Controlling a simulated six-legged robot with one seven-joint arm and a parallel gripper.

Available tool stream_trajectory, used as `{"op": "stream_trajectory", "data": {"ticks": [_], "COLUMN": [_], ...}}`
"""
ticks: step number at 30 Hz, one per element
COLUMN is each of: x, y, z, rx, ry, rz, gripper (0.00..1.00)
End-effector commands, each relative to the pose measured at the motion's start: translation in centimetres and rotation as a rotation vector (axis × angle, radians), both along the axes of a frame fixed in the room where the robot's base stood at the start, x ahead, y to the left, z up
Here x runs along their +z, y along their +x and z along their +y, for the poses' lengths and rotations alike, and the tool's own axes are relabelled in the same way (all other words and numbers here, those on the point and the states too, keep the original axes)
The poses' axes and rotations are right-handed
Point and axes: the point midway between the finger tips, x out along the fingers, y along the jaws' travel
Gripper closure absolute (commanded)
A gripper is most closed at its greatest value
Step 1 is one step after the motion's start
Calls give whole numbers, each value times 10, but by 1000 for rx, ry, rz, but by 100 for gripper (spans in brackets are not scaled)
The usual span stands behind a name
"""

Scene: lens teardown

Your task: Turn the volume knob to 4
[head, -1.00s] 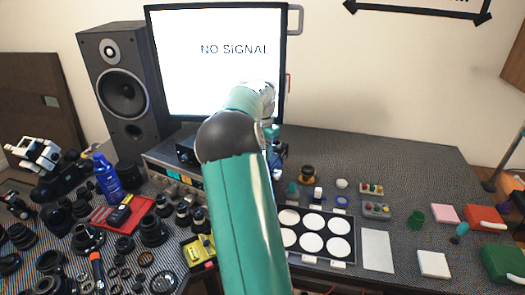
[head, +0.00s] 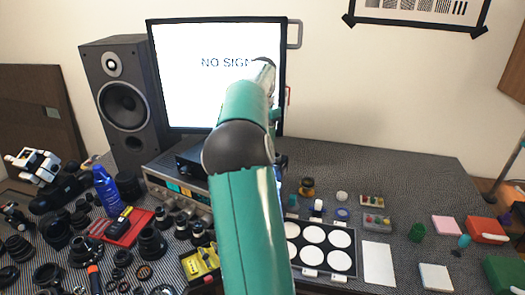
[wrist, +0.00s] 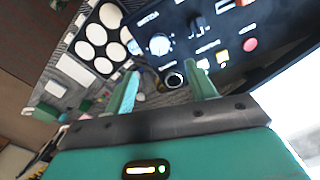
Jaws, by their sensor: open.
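In the wrist view a dark control panel (wrist: 227,68) carries a round white-faced knob (wrist: 160,44), a black knob (wrist: 197,24) and a red button (wrist: 250,44). The panel's small labels are too blurred to read, so I cannot tell which knob is the volume knob or where it points. My gripper (wrist: 162,69) is open, with its two green fingers apart and nothing between them. The fingertips are near the panel's edge, below the white-faced knob in the picture, seemingly apart from it. In the head view my arm hides the gripper and most of this panel.
A silver amplifier (head: 158,184) stands below the monitor (head: 190,75), with a speaker (head: 122,105) at left. Lens parts crowd the left table. A tray with white discs (head: 313,263) lies right of my arm. Bare tabletop (head: 410,170) shows at back right.

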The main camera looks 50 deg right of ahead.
Motion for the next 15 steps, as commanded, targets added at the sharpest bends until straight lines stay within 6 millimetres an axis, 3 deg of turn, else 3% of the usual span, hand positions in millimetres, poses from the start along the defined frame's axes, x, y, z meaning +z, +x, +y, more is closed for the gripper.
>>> {"op": "stream_trajectory", "data": {"ticks": [6, 15], "x": [26, 30], "y": [0, 0], "z": [0, 0], "rx": [0, 0], "ry": [0, 0], "rz": [0, 1], "gripper": [44, 44]}}
